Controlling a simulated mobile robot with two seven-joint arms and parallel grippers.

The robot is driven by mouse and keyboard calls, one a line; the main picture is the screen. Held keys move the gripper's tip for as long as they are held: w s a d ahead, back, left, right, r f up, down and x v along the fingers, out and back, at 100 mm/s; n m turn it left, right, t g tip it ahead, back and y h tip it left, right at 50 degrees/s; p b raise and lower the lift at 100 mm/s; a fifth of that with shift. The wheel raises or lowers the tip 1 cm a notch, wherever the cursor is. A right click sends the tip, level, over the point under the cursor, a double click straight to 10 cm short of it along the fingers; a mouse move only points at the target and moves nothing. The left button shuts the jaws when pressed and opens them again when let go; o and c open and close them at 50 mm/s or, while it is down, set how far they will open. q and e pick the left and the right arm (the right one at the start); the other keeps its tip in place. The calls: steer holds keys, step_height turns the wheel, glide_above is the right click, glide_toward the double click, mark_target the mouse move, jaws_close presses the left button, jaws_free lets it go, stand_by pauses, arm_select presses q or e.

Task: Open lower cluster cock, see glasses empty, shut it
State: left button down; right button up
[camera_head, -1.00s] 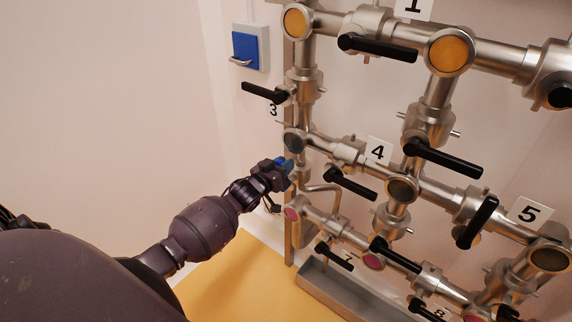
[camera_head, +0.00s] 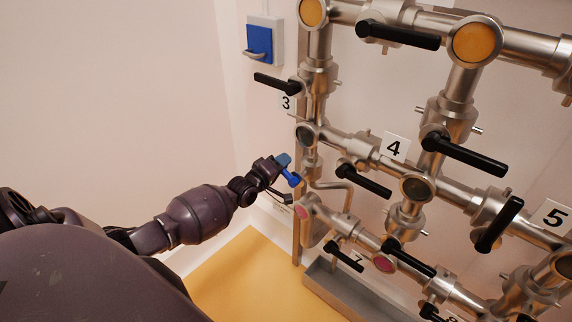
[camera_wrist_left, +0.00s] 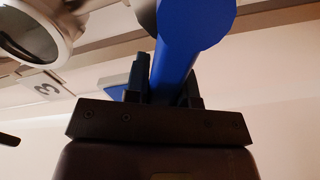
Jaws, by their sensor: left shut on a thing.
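My left gripper (camera_head: 280,165) is shut on a blue tool (camera_head: 291,178). The left wrist view shows the tool's blue handle and round head (camera_wrist_left: 196,22) above the jaws. The gripper is left of the pipes, just below the dark middle-left sight glass (camera_head: 307,134) and apart from it. Another middle glass (camera_head: 416,188) also looks dark. Lower sight glasses (camera_head: 303,212) and (camera_head: 384,263) are pink; upper ones (camera_head: 474,42) are orange. Black cock levers include one by plate 7 (camera_head: 345,257) and a lower one (camera_head: 409,257), both slanting down right. My right gripper is out of view.
Steel pipework fills the right side. The lever by plate 3 (camera_head: 277,84) sticks out left above my gripper. A blue box with a handle (camera_head: 259,40) is on the wall. A grey trough (camera_head: 345,292) lies under the pipes. The space left of my arm is clear.

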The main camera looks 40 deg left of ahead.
arm_select(q)
steer(key=f+n+b, duration=0.1)
steer(key=n, duration=0.1)
steer(key=f+n+b, duration=0.1)
steer(key=n+b, duration=0.1)
steer(key=f+n+b, duration=0.1)
steer(key=f+n, duration=0.1)
steer(key=shift+s+a, duration=0.15)
steer(key=shift+a, duration=0.1)
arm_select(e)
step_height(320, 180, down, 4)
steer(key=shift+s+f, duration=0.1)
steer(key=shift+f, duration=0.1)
arm_select(q)
steer(key=shift+s+f+n, duration=0.1)
steer(key=shift+f+n, duration=0.2)
steer(key=shift+f, duration=0.05)
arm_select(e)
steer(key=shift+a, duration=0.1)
arm_select(q)
steer(key=c, duration=1)
jaws_free()
steer(key=shift+o, duration=0.2)
steer(key=shift+r, duration=0.1)
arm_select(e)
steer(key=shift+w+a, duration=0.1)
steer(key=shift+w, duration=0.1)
arm_select(q)
steer(key=shift+r, duration=0.15)
